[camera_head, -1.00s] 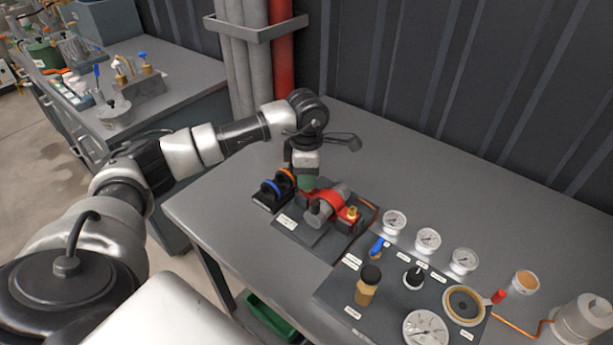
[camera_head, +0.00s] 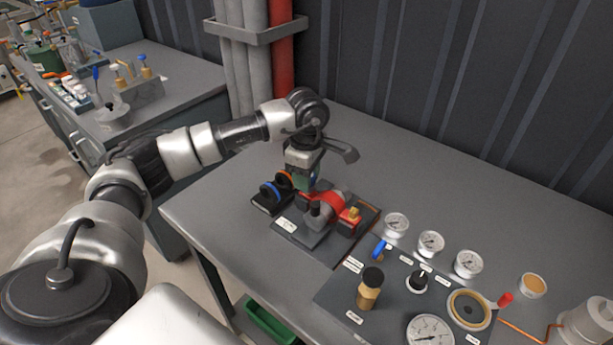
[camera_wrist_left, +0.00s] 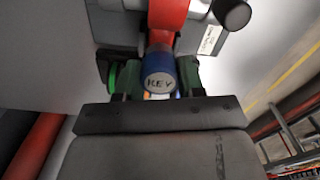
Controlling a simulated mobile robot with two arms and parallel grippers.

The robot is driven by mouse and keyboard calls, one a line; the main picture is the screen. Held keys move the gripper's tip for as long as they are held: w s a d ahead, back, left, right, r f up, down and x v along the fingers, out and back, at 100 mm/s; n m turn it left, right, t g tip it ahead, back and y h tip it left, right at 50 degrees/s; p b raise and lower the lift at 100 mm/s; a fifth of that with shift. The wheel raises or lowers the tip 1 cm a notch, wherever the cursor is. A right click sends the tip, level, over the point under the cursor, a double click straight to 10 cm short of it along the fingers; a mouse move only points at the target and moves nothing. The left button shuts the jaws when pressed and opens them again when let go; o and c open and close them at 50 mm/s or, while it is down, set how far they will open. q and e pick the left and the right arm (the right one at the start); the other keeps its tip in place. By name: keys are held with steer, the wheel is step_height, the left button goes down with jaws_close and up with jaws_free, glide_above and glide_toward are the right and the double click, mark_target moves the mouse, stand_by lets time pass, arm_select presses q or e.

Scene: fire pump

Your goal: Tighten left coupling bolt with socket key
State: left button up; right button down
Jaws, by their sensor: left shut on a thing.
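My left gripper (camera_head: 304,182) points down over the left end of the red coupling (camera_head: 328,203) on its dark base plate. It is shut on the socket key (camera_wrist_left: 160,72), whose blue body and pale end cap marked KEY sit between the green fingers in the left wrist view. The key is in line with the red coupling (camera_wrist_left: 168,14) in that view. The left bolt and the key's tip are hidden, so I cannot tell whether the key is seated. A yellow-topped bolt (camera_head: 352,214) shows at the coupling's right side. My right gripper is not in view.
A dark holder with a blue ring (camera_head: 270,191) and an orange ring stands just left of the coupling. A panel with gauges (camera_head: 396,224), valves and a blue lever (camera_head: 379,247) lies to the right. The table behind the coupling is clear.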

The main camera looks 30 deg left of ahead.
arm_select(q)
steer(key=m+b, duration=0.1)
steer(key=m, duration=0.2)
steer(key=shift+f+b, duration=0.1)
steer(key=shift+b, duration=0.2)
steer(key=shift+m, duration=0.8)
steer(key=shift+b, duration=0.3)
steer(key=shift+m+b, duration=0.5)
steer(key=shift+m, duration=1.8)
